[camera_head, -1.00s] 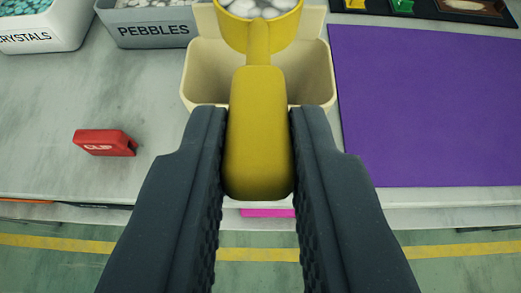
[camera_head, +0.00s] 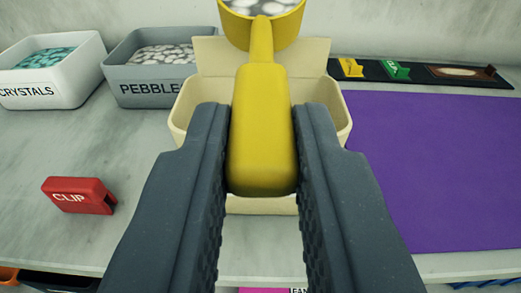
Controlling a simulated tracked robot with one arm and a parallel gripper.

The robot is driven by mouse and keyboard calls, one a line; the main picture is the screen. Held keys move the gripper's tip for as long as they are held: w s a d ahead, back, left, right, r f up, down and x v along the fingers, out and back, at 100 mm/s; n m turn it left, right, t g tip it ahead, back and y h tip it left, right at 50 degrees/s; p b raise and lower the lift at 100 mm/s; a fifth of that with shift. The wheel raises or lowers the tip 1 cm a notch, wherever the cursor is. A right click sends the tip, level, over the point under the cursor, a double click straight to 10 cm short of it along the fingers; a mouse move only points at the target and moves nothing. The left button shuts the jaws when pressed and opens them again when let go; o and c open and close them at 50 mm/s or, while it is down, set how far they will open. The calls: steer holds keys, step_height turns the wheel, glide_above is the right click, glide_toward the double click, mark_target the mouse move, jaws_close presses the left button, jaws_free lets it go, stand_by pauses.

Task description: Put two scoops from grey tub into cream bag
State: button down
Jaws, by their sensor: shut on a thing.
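My gripper (camera_head: 262,165) is shut on the handle of a yellow scoop (camera_head: 262,125). The scoop's bowl at the top of the view holds white-grey pebbles and is over the back part of the cream bag (camera_head: 183,112). The bag is an open cream container with a raised back flap; the scoop and my fingers hide most of its inside. The grey tub (camera_head: 150,88), labelled PEBBLES, stands to the left of the bag and holds pale pebbles. Part of its label is hidden behind the bag.
A white tub of teal crystals (camera_head: 48,85) stands at the far left. A red clip (camera_head: 78,195) lies on the counter at left. A purple mat (camera_head: 430,165) covers the right side. A black tray (camera_head: 425,74) with coloured pieces lies behind it. The left counter is mostly clear.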

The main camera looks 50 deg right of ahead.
steer(key=r+m+b, duration=0.1)
steer(key=m+b, duration=0.8)
steer(key=m, duration=0.1)
steer(key=a+r+m+b, duration=0.1)
steer(key=m+b, duration=0.8)
steer(key=m, duration=0.2)
steer(key=s+a+r+m+h+b, duration=0.1)
steer(key=m+b, duration=0.9)
steer(key=m, duration=0.1)
steer(key=shift+t, duration=0.4)
